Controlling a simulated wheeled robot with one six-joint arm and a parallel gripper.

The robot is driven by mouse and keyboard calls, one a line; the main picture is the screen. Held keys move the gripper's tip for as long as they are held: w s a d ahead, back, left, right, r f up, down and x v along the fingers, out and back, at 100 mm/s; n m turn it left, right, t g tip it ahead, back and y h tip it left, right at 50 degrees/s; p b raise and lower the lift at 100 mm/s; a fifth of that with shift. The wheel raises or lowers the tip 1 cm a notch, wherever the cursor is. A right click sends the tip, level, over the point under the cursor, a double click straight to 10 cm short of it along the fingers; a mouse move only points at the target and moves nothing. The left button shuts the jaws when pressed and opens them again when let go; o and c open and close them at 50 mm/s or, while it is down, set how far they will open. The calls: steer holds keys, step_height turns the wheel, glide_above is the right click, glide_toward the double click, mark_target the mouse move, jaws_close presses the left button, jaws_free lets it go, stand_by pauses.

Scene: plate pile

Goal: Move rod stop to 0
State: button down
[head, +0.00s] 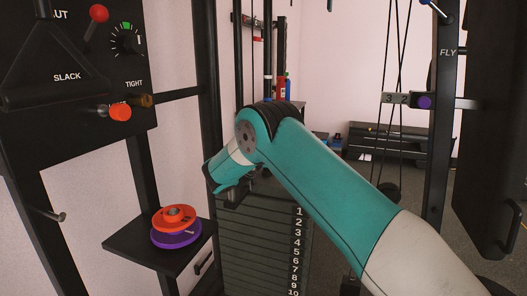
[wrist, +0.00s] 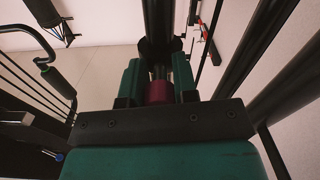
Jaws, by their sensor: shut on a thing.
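My gripper (wrist: 160,85) is shut on a dark red cylindrical piece (wrist: 159,93) in the wrist view, with one dark green finger on each side. The piece lies in line with a dark upright rod (wrist: 158,20) and a black disc (wrist: 160,48). I cannot tell for sure that this piece is the rod stop. In the head view my gripper end is just above the numbered weight stack (head: 258,245), and my arm hides much of what it holds. The stack's numbers run down from 1; no 0 is visible.
A black panel (head: 60,120) with a dial (head: 127,40) and red knobs stands at the left. Orange and purple plates (head: 177,238) lie on a small black shelf (head: 118,244). A dark post marked FLY (head: 446,80) and a purple-knobbed bracket (head: 424,102) stand at the right.

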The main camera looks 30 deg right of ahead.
steer(key=shift+f, duration=0.3)
steer(key=c, duration=0.9)
jaws_free()
steer(key=shift+a+r, duration=0.1)
steer(key=shift+a, duration=0.05)
steer(key=b+v, duration=0.6)
steer(key=v, duration=1.1)
steer(key=shift+s+b, duration=0.1)
steer(key=shift+b, duration=0.25)
